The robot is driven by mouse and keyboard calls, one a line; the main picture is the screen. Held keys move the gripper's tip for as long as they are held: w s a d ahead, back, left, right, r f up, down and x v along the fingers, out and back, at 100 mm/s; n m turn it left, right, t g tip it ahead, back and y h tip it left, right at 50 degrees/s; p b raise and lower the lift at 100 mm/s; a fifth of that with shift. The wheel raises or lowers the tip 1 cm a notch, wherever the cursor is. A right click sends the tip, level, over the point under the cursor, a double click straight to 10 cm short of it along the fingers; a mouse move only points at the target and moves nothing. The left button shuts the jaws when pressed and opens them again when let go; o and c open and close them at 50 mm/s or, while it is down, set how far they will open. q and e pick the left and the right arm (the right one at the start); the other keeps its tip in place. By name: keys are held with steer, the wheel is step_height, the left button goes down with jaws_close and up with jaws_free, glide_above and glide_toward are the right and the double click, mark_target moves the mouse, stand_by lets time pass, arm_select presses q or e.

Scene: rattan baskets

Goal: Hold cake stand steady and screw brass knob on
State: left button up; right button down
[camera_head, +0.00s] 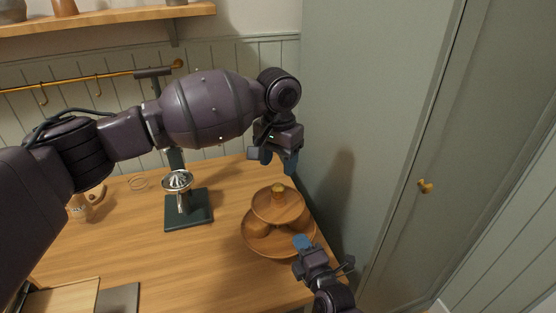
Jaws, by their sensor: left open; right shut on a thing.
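A two-tier wooden cake stand (264,244) stands on the wooden table near its right edge. The brass knob (278,190) sits at the centre of the stand's upper tier; I cannot tell how far it is threaded. My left gripper (279,160) is open and empty, above and slightly behind the knob, apart from it. My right gripper (302,242) is shut on the rim of the cake stand at its front right. The blue fingertips hide a small part of the rim.
A dark green stand with a metal juicer-like top (178,181) stands left of the cake stand on the table (150,245). A mug (78,209) is at the far left, a board (65,300) at the front left. A tall green cabinet (380,120) borders the table's right side.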

mark_target(278, 185)
arm_select(q)
steer(key=n, duration=0.5)
steer(key=shift+n, duration=0.3)
steer(key=n, duration=0.4)
steer(key=shift+n, duration=0.4)
steer(key=shift+f, duration=0.1)
steer(key=shift+f, duration=3.95)
